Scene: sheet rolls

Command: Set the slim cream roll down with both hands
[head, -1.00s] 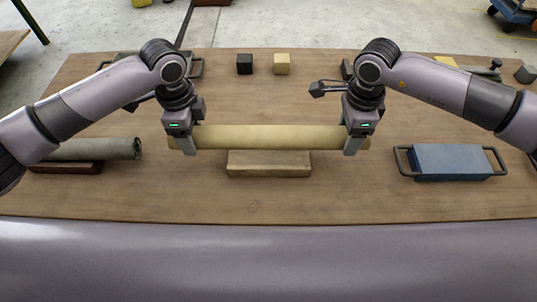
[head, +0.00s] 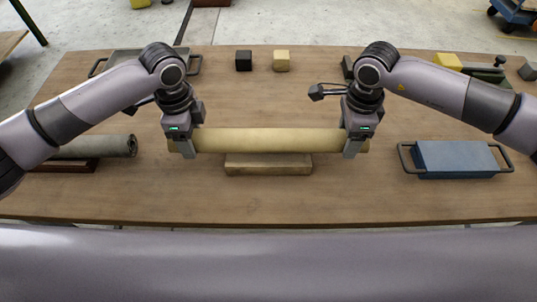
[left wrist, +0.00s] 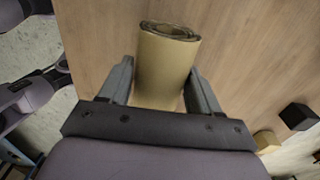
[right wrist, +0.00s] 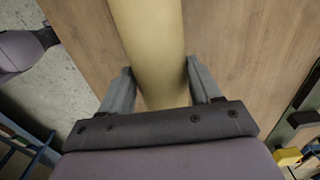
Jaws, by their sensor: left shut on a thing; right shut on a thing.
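The slim cream roll (head: 268,140) lies level across the middle of the head view, held near both ends. My left gripper (head: 187,152) is shut on its left end, and my right gripper (head: 352,152) is shut on its right end. The left wrist view shows the roll's coiled open end (left wrist: 170,31) between the fingers. The right wrist view shows the roll (right wrist: 150,45) running up between the fingers. A pale wooden block (head: 268,165) lies just below the roll in the picture; whether they touch I cannot tell.
A grey roll (head: 95,147) rests on a dark red-brown block (head: 65,165) at left. A blue block with handles (head: 455,159) is at right. A black cube (head: 243,61) and a cream cube (head: 281,61) stand behind. The wooden table's (head: 300,205) front strip is clear.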

